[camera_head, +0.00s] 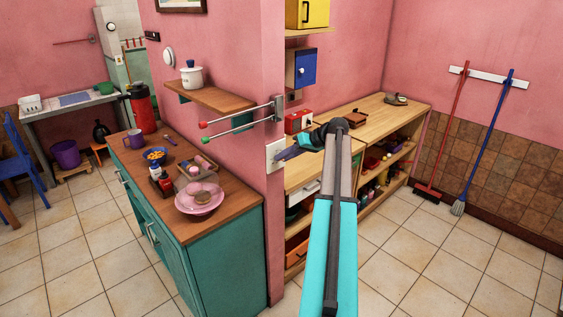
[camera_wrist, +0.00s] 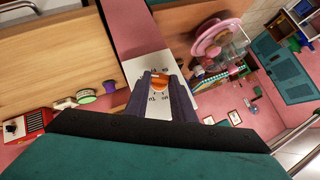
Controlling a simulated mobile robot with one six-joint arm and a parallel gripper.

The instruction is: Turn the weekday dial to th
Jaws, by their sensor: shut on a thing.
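The weekday dial is an orange knob (camera_wrist: 160,83) on a white plate (camera_wrist: 136,68) in the wrist view. Small dark marks ring the knob, too small to read for certain. In the head view the white plate (camera_head: 273,151) is on the end of the pink wall, and the knob is hidden there. My gripper (camera_head: 281,156) reaches the plate from the right. In the wrist view my gripper's dark fingers (camera_wrist: 161,78) stand on both sides of the knob, shut on it. The fingers cover part of the plate.
A rack with red and green tipped rods (camera_head: 240,117) juts from the wall just above the plate. A teal cabinet (camera_head: 225,250) with a wooden top stands to the left. A wooden shelf unit (camera_head: 375,112) stands behind my arm.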

